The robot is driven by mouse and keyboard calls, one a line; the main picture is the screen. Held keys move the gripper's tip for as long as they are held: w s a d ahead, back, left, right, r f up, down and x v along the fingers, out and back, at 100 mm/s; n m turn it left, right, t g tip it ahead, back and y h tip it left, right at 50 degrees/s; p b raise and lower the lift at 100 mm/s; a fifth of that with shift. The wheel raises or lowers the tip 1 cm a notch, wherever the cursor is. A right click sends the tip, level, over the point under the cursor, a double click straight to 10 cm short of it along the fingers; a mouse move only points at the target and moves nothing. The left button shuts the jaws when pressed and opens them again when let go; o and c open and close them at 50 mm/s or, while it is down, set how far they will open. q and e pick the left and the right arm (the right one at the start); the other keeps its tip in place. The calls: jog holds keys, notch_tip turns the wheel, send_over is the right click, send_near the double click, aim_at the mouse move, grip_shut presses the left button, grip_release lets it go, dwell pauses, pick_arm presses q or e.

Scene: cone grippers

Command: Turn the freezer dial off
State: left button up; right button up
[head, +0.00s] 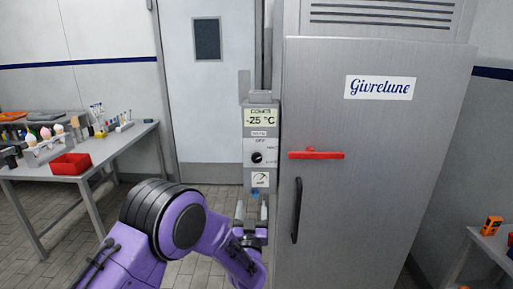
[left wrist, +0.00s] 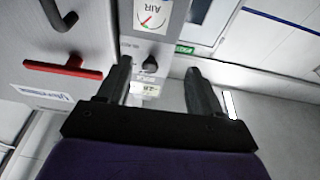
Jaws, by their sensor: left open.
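The freezer dial (head: 257,157) is a small black round knob on the grey control panel (head: 247,182) beside the freezer. "OFF" is printed above it and other small marks stand to its right. I cannot tell surely which mark it points to. My left gripper (head: 251,208) is open and empty, below the dial in the head view and apart from it. In the left wrist view the dial (left wrist: 149,64) shows between the open fingers (left wrist: 158,72), nearer the left finger. My right gripper is not in view.
The freezer (head: 375,130) has a red latch bar (head: 316,154) and a black handle (head: 297,210) right of the panel. A display (head: 261,118) reads -25 °C above the dial, and an air gauge (head: 260,180) sits below. A table (head: 110,146) stands left.

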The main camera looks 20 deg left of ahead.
pick_arm(q)
jog(key=t, duration=0.2)
send_near(257, 160)
jog(key=shift+y, duration=0.4)
jog(key=p+x, duration=0.4)
jog(key=x, duration=0.3)
jog(key=shift+w+r, duration=0.15)
jog(key=shift+w, duration=0.1)
jog(key=shift+w+r, duration=0.15)
jog(key=shift+w, duration=0.25)
jog(key=shift+g, duration=0.3)
jog(key=c, duration=1.1)
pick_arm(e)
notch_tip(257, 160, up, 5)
